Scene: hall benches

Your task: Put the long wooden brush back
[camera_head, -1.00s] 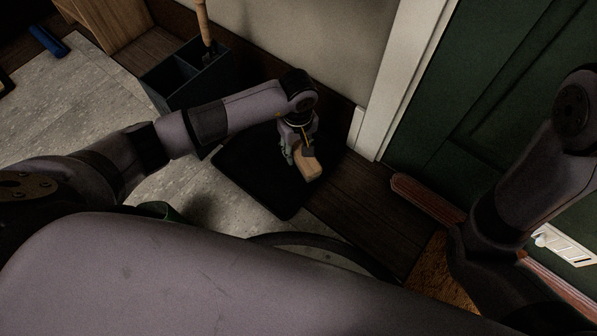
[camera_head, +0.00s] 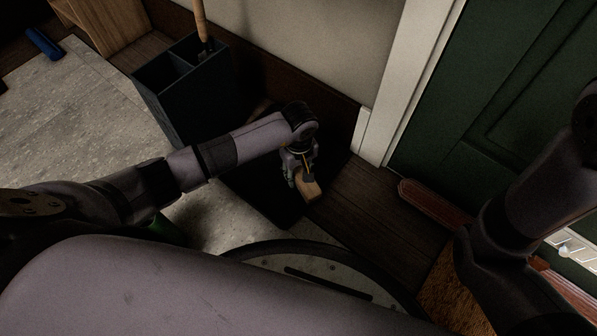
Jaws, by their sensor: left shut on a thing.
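The wooden brush (camera_head: 309,190) shows as a pale wooden block in my left gripper (camera_head: 301,174). The gripper points down and is shut on it. Part of the brush is hidden by the fingers, so its full length and bristles cannot be made out. The brush is over or near the right edge of a black mat or tray (camera_head: 262,200); I cannot tell whether it touches it. My right arm comes in at the right, but its gripper is not in view.
A dark divided bin (camera_head: 183,105) stands behind my left forearm, with a wooden handle (camera_head: 201,22) upright in it. A blue object (camera_head: 44,43) lies at the upper left. A white door frame (camera_head: 392,95) and green door (camera_head: 480,100) bound the right. Dark floorboards (camera_head: 360,205) are clear.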

